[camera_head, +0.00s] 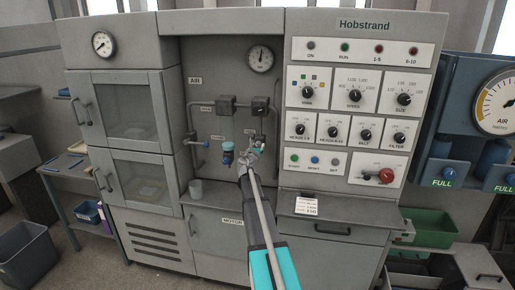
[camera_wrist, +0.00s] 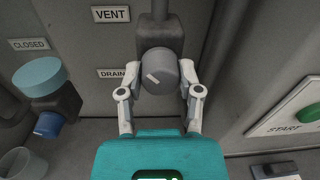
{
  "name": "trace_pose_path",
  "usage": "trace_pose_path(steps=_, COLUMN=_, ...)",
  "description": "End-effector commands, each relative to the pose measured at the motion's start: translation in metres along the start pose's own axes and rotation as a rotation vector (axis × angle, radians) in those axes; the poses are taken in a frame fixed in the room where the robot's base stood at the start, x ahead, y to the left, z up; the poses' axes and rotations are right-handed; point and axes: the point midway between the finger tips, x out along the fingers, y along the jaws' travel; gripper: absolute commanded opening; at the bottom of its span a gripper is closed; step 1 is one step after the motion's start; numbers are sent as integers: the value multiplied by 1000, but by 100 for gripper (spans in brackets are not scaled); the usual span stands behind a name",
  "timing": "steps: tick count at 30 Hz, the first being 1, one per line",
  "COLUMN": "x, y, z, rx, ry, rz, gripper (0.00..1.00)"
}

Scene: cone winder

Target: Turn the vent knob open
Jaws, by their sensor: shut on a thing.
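The grey round vent knob (camera_wrist: 158,72) sits on a dark valve body just right of the VENT label (camera_wrist: 111,14) in the wrist view. A short white mark on its face is slanted. My gripper (camera_wrist: 163,66) has a finger on each side of the knob and is shut on it. In the head view my gripper (camera_head: 247,160) is at the piping in the middle of the machine, and it largely covers the knob there.
Left of my gripper is a valve with a blue cap (camera_wrist: 40,77), below a CLOSED label (camera_wrist: 29,44). A DRAIN label (camera_wrist: 117,73) is beside the vent valve. A green START button (camera_wrist: 309,114) is at the right.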

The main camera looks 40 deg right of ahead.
Motion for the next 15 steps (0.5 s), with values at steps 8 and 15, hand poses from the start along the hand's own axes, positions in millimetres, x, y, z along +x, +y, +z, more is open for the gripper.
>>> trace_pose_path(steps=8, x=1, y=0, z=0, rx=122, ry=5, rz=0, gripper=0)
trace_pose_path(steps=15, x=1, y=-1, z=1, rx=309, ry=12, rz=1, gripper=0)
